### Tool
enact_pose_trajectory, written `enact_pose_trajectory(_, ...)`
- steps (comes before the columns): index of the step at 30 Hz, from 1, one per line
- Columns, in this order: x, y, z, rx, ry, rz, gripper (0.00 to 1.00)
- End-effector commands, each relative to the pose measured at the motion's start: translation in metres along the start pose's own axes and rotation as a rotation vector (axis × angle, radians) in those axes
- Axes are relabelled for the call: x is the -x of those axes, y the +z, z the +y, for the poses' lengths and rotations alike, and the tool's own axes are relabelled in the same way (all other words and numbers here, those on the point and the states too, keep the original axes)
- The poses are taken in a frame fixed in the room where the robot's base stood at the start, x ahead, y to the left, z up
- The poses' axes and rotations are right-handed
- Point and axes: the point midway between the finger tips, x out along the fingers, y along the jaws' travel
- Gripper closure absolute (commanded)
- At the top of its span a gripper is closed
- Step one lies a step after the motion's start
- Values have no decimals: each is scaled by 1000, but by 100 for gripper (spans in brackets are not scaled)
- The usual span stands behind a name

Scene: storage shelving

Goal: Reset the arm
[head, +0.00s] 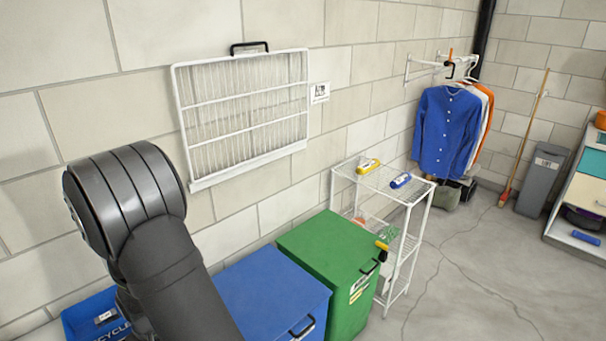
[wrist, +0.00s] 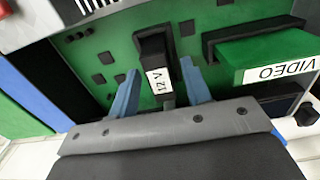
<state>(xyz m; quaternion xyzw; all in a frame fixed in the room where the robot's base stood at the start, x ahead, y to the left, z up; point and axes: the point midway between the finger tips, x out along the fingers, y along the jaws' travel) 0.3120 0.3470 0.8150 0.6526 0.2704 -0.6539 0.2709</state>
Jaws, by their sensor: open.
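My gripper (wrist: 160,70) shows in the wrist view with two blue fingers spread apart. A black block with a white "12V" label (wrist: 159,80) stands between the fingers on a green board (wrist: 85,62). I see gaps between the block and both fingers, and the jaws are not closed on it. In the head view my dark arm fills the lower left, and the gripper itself is out of sight there.
In the wrist view, a green block labelled "VIDEO" (wrist: 270,55) sits right of the fingers. The head view shows a blue cabinet (head: 268,288), a green cabinet (head: 320,262), a white wire shelf (head: 408,190) and a wall rack (head: 245,115). Open floor (head: 480,265) lies at right.

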Motion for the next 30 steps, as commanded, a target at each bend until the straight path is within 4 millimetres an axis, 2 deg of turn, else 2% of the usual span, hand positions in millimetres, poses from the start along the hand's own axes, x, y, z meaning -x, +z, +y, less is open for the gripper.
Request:
enact_pose_trajectory(1,10,-1,0,0,-1,6,56)
enact_pose_trajectory(6,37,1,3,-2,0,5,56)
enact_pose_trajectory(27,104,56,105,-5,0,4,56)
enact_pose_trajectory(30,103,50,89,-1,0,1,56)
